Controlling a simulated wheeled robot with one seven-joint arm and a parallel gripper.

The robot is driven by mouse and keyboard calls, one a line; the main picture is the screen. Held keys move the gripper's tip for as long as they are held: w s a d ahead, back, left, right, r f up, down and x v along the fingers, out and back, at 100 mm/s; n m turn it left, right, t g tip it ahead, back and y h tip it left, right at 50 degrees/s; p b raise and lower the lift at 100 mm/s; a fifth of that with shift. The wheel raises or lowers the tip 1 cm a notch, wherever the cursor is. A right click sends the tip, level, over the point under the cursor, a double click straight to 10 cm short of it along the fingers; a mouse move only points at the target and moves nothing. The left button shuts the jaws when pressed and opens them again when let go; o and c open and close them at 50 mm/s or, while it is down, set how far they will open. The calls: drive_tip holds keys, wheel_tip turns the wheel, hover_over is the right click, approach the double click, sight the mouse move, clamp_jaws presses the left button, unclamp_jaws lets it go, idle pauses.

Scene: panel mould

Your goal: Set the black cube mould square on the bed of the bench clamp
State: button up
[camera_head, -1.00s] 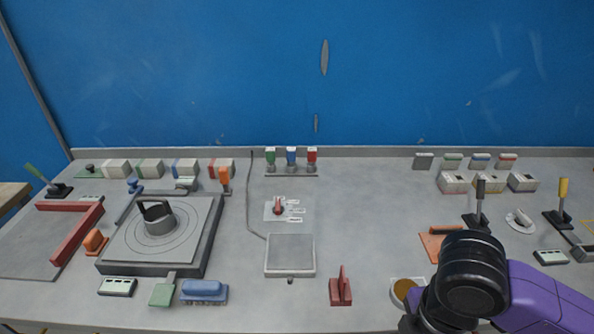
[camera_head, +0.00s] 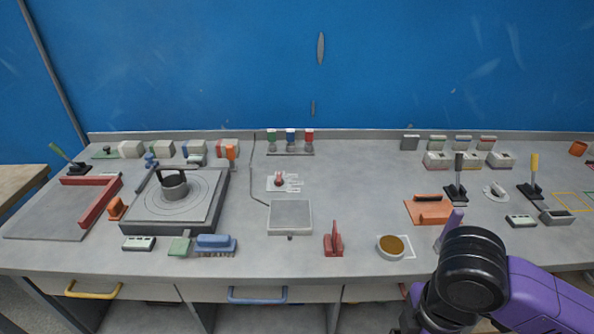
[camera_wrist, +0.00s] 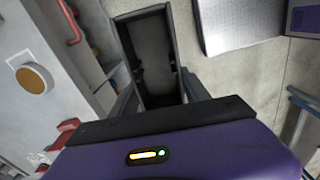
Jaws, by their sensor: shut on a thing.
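In the wrist view, the black cube mould (camera_wrist: 150,50) is an open-topped dark box between the fingers of my gripper (camera_wrist: 157,92). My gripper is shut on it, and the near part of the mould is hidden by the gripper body. In the head view, my dark wrist hides the gripper and mould at the lower right. What looks like the bench clamp is at the far left: a flat grey bed (camera_head: 45,218) with a red L-shaped fence (camera_head: 95,205) along its back and right sides. A green-handled lever (camera_head: 62,155) stands behind it. The bed is bare.
A grey round-marked table (camera_head: 150,215) with a metal ring mould stands right of the bed. An orange block (camera_head: 116,208) sits between them. A blue brush (camera_head: 216,243), a scale (camera_head: 290,218), a red stand (camera_head: 334,242) and a brown-filled bowl (camera_head: 393,246) line the front.

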drive_tip(key=w+d+f+m, duration=0.3)
drive_tip(key=w+d+m, duration=0.1)
drive_tip(key=w+m, duration=0.65)
drive_tip(key=s+a+f+m, duration=0.2)
drive_tip(key=f+m, duration=0.1)
drive_tip(key=f, duration=0.3)
drive_tip(key=s+a+f+m, duration=0.2)
drive_tip(key=s+f+m, duration=0.1)
drive_tip(key=f, duration=0.3)
drive_tip(key=shift+a+f, duration=0.2)
drive_tip(key=shift+a, duration=0.2)
